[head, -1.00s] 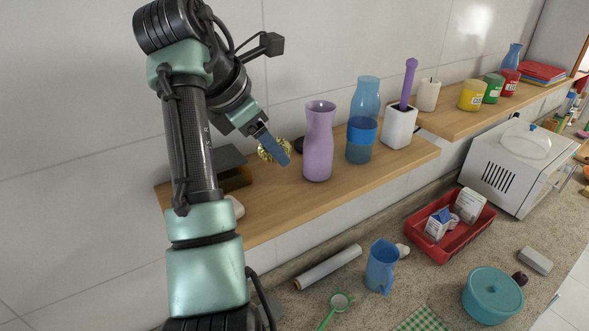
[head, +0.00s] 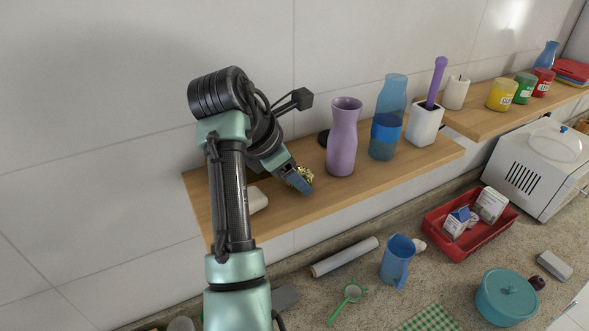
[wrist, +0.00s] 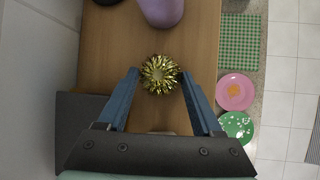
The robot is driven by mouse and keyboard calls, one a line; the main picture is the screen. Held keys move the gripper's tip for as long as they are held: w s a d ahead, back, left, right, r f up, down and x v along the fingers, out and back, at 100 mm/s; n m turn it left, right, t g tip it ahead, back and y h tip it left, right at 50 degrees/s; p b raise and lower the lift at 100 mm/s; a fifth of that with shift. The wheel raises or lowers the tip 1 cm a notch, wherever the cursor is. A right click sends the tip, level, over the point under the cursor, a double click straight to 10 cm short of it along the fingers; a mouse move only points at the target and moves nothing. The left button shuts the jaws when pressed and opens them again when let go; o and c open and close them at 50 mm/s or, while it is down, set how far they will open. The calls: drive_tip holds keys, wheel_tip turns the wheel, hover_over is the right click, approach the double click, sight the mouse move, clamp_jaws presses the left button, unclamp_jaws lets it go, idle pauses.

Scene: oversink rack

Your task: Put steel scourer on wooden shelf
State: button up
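The steel scourer is a spiky golden ball (head: 301,177). It sits between the fingertips of my gripper (head: 297,181), over the left part of the wooden shelf (head: 388,180). In the wrist view, the scourer (wrist: 161,74) lies between the two blue fingers of my gripper (wrist: 159,75), which seem to touch its sides, with the shelf (wrist: 194,35) beneath. Whether the scourer touches the shelf cannot be told. In the head view, a finger hides part of it.
A purple vase (head: 343,137) stands just right of my gripper, with a blue bottle (head: 387,118) and white holder (head: 423,124) beyond. A pale small block (head: 258,199) lies left of the scourer. Bare shelf shows in front of the vase. A blue jug (head: 396,262) stands on the counter below.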

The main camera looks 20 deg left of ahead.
drive_tip(key=o, duration=0.5)
drive_tip(key=shift+c, duration=0.2)
drive_tip(key=shift+s+a+r+b, duration=0.1)
drive_tip(key=shift+s+r+b, duration=0.1)
drive_tip(key=shift+r+b, duration=0.25)
drive_tip(key=shift+v, duration=5.65)
drive_tip(key=w+d+r+m+t, duration=0.3)
drive_tip(key=d+r+m+t, duration=0.2)
drive_tip(key=d+r+m, duration=0.15)
drive_tip(key=w+d+r+m+t, duration=0.3)
drive_tip(key=d+r+m+t, duration=0.2)
drive_tip(key=d+r+m, duration=0.15)
drive_tip(key=s+d+r+m+t+y, duration=0.3)
drive_tip(key=s+r+m+t, duration=0.8)
drive_tip(key=s, duration=0.8)
wheel_tip(320, 180, up, 4)
drive_tip(key=shift+s+d+m, duration=0.25)
drive_tip(key=shift+d+m, duration=0.25)
drive_tip(key=shift+m, duration=0.6)
